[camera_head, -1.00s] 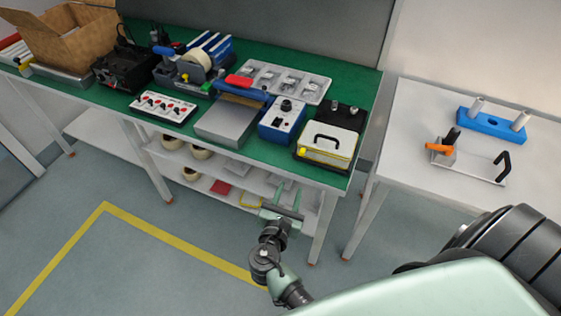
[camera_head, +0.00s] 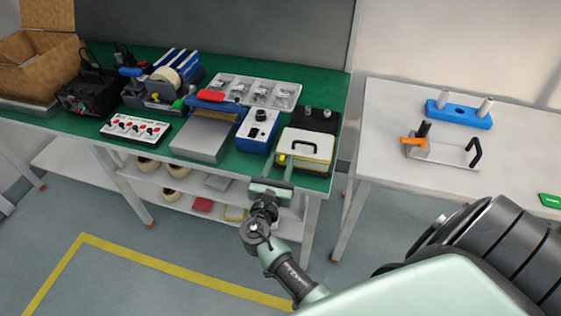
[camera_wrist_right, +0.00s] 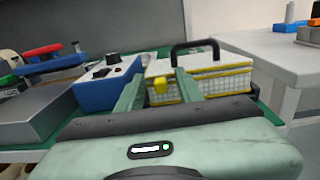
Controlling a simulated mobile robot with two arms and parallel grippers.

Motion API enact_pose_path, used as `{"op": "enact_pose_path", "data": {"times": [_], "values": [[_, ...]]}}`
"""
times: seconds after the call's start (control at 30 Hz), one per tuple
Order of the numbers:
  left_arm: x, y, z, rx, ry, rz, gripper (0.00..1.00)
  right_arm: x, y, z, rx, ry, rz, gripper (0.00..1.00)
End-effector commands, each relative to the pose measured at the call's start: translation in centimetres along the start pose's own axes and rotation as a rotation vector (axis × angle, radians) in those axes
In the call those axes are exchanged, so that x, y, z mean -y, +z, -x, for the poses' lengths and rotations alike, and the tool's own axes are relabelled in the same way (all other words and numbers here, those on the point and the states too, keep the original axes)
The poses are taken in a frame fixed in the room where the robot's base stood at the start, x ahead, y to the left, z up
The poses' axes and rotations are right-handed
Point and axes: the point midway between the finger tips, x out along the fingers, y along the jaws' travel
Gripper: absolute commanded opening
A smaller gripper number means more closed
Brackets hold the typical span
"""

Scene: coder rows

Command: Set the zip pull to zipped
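A white box-shaped case (camera_head: 306,143) with yellow edging and a black handle stands at the right front of the green bench. It also shows in the right wrist view (camera_wrist_right: 219,83). A small yellow tab, which looks like the zip pull (camera_wrist_right: 160,86), sits at the left end of its front; it is tiny in the head view (camera_head: 282,159). My right gripper (camera_head: 278,168) is at the bench's front edge, just before the case. In the right wrist view its two green fingers (camera_wrist_right: 158,88) are apart, with the tab showing between them. Contact cannot be told. My left gripper is out of view.
Left of the case stands a blue box with a knob (camera_head: 258,130), then a grey metal plate (camera_head: 203,138) and a panel with red buttons (camera_head: 135,128). A white side table (camera_head: 385,150) with a blue fixture (camera_head: 459,113) is at the right, beyond a gap.

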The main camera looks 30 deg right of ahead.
Motion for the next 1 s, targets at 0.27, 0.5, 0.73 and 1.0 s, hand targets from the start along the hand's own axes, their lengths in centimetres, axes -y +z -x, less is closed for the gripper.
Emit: {"op": "enact_pose_path", "data": {"times": [0.27, 0.5, 0.73, 1.0], "values": [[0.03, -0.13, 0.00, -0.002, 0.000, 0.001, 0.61, 0.00, -0.02, 0.03, 0.000, 0.000, 0.000, 0.00], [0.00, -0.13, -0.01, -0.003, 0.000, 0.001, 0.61, 0.00, -0.03, 0.05, -0.001, 0.000, 0.000, 0.00], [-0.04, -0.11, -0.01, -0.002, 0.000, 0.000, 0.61, -0.01, -0.04, 0.06, -0.001, 0.001, 0.000, 0.00], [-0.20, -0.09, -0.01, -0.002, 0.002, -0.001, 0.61, -0.01, -0.06, 0.08, -0.001, 0.001, 0.000, 0.00]]}}
